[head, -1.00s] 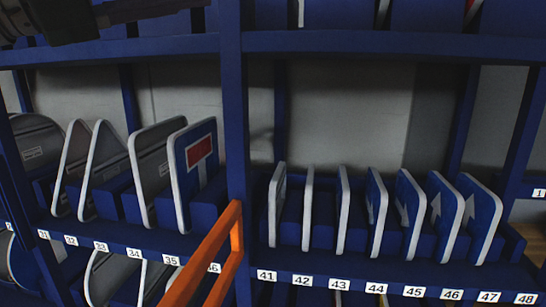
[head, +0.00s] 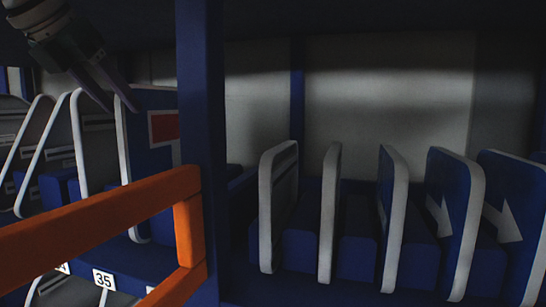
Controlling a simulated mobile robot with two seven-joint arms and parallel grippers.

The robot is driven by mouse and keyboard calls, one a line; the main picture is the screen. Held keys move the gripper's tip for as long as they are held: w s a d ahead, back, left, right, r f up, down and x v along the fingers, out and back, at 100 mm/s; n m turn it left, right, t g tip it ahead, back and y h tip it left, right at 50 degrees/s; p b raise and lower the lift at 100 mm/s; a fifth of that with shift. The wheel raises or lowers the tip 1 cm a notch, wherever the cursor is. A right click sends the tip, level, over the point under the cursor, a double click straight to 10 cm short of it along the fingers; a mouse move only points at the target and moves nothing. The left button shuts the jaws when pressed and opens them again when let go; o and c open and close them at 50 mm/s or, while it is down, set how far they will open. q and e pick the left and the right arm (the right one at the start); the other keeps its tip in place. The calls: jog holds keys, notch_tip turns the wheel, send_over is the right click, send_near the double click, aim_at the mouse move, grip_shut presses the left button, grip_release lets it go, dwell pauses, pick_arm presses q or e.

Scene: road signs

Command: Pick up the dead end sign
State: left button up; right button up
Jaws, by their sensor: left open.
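The dead end sign (head: 150,155), a blue square panel with a white edge and a red bar, stands upright in the left bay of the rack. The blue post partly covers its right side and an orange rail crosses in front of its lower part. My left gripper (head: 121,106) comes in from the top left, fingers pointing down. It is open, with its fingertips by the top left edge of the sign. I cannot tell whether they touch the sign or straddle its edge. My right gripper is not in view.
A blue post (head: 203,110) divides the bays. The orange rail (head: 100,215) runs close in front of the left bay. Grey-backed signs (head: 97,150) stand left of the dead end sign. Several signs, some with white arrows (head: 503,220), stand in the right bay.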

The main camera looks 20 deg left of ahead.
aim_at(130, 114)
pick_arm(q)
jog(key=x, duration=0.6)
jog(key=shift+d+f, duration=0.1)
grip_shut()
dwell(1.2)
